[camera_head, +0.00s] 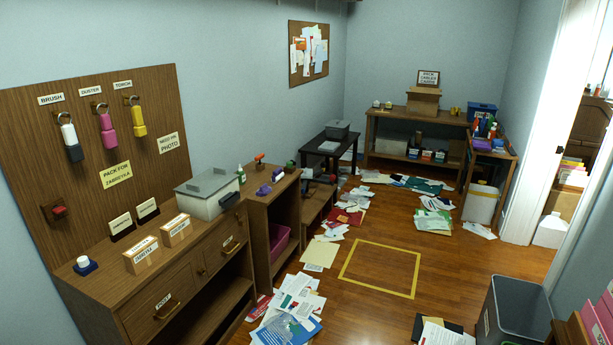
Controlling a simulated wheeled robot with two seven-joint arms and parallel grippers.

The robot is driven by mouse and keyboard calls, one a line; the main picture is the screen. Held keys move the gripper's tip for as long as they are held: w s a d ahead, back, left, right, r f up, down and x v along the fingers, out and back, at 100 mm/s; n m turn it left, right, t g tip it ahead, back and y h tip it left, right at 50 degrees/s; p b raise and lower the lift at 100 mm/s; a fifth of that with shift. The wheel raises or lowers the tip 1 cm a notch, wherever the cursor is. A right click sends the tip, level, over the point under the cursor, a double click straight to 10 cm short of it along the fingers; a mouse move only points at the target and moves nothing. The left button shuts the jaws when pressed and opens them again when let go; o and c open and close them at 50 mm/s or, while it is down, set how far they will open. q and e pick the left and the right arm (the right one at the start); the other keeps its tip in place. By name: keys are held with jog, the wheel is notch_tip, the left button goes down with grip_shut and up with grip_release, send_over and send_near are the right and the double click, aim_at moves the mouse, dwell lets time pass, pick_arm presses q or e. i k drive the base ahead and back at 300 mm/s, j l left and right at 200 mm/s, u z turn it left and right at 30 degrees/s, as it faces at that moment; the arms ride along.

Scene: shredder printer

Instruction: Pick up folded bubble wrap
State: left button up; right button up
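I cannot make out folded bubble wrap for certain anywhere in this view. A pale blue flat item (283,328) lies among loose papers on the floor at the bottom, but I cannot tell what it is. Neither of my grippers is in the head view.
A wooden cabinet (190,262) with a grey case (207,193) and two small boxes lines the left wall. Papers (433,221) litter the floor. A yellow taped square (380,268) is clear. A grey bin (515,312) stands at lower right. A doorway opens at right.

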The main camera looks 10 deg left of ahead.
aim_at(308, 174)
jog(key=i+z, duration=0.15)
jog(key=i, duration=3.85)
